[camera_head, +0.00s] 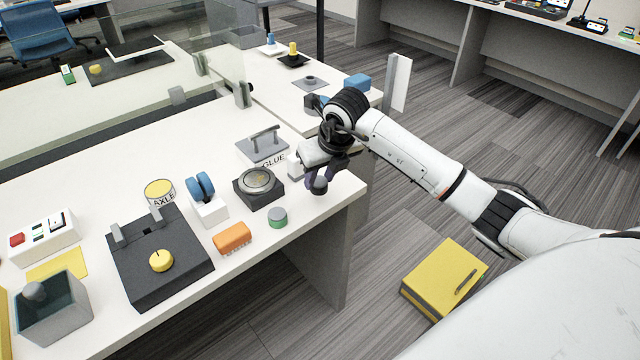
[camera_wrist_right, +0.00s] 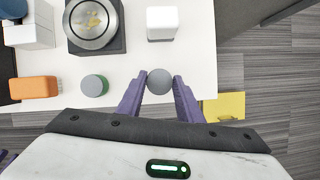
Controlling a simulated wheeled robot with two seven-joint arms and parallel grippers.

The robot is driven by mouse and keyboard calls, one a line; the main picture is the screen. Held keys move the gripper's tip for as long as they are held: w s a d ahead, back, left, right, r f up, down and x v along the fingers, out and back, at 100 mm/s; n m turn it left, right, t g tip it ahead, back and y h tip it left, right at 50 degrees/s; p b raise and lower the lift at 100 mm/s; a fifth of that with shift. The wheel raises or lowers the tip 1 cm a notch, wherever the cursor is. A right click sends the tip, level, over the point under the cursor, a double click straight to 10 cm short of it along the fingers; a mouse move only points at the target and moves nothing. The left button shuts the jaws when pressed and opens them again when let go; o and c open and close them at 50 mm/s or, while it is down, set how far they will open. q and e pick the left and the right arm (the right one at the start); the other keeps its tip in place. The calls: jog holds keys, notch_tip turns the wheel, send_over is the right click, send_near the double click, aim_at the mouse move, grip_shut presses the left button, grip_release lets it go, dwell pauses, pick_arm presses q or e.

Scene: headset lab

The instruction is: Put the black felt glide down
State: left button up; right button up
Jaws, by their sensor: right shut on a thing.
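My right gripper (camera_head: 319,180) is shut on a small round glide (camera_head: 319,187), dark in the head view. In the right wrist view the glide (camera_wrist_right: 160,81) shows as a plain grey disc between the purple fingertips of my right gripper (camera_wrist_right: 159,84). It is over the white table (camera_head: 340,190) near its front right corner. I cannot tell whether it touches the tabletop.
A green-sided disc (camera_head: 278,217) and an orange block (camera_head: 232,238) stand to the left. A yellow box (camera_head: 440,278) is on the floor beyond the table edge.

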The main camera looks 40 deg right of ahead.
notch_tip(320, 180, down, 2)
jog(key=shift+f, duration=0.25)
jog(key=o, duration=1)
jog(key=shift+o, duration=0.2)
